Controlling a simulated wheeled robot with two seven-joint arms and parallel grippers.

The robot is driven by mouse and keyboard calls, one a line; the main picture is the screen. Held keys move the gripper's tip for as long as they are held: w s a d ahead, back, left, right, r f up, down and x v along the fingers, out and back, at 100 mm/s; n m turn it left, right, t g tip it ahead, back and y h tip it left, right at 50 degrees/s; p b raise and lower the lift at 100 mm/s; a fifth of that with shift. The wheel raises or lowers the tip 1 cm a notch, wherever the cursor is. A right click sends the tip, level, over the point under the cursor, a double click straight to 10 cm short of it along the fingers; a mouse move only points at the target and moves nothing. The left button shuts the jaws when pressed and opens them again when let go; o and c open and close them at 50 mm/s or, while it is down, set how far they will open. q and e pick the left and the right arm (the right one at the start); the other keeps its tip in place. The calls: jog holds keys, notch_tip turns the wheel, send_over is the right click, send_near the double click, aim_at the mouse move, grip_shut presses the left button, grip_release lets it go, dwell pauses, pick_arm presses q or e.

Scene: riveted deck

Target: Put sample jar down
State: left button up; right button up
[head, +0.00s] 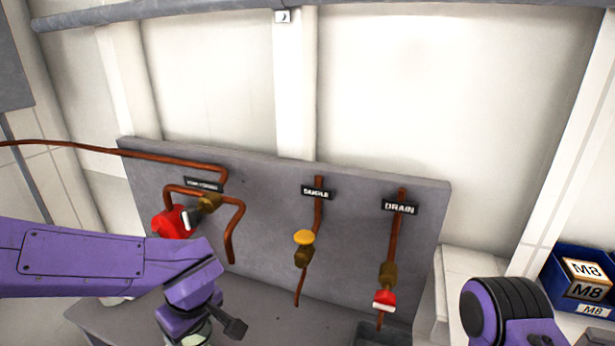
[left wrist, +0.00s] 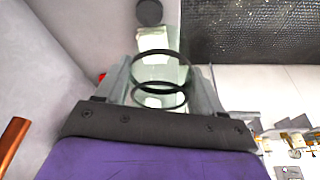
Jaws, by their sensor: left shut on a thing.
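The sample jar (left wrist: 160,75) is clear, pale green glass with two dark rings around it. In the left wrist view it sits between the two grey fingers of my left gripper (left wrist: 160,90), which is shut on it. In the head view my left gripper (head: 200,330) is at the bottom edge, in front of the panel's left half. Only a small pale part of the jar (head: 197,338) shows there; the rest is hidden or cut off. I cannot tell whether the jar touches a surface. My right arm shows at the lower right, but its gripper is out of view.
A grey panel (head: 270,225) carries copper pipes, a SAMPLE valve with a yellow handle (head: 304,237), a DRAIN valve with a red handle (head: 384,299) and a red-handled valve (head: 172,222) at left. A dark tray (head: 372,334) lies below DRAIN. Blue M8 bins (head: 575,262) stand at right.

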aim_at(212, 336)
pick_arm(q)
jog(key=w+f+m+h+b, duration=0.1)
jog(key=f+m, duration=0.1)
jog(key=m, duration=0.1)
jog(key=w+f+m+t+h+b, duration=0.1)
jog(key=w+f+m, duration=0.1)
jog(key=f+m, duration=0.1)
jog(key=w+d+f+m+b, duration=0.1)
jog(key=f+m, duration=0.2)
jog(key=m, duration=0.2)
jog(key=shift+w+f+h, duration=0.25)
jog(key=shift+w+h, duration=0.1)
jog(key=shift+h, duration=0.05)
jog(key=shift+s+f, duration=0.2)
jog(key=shift+a, duration=0.15)
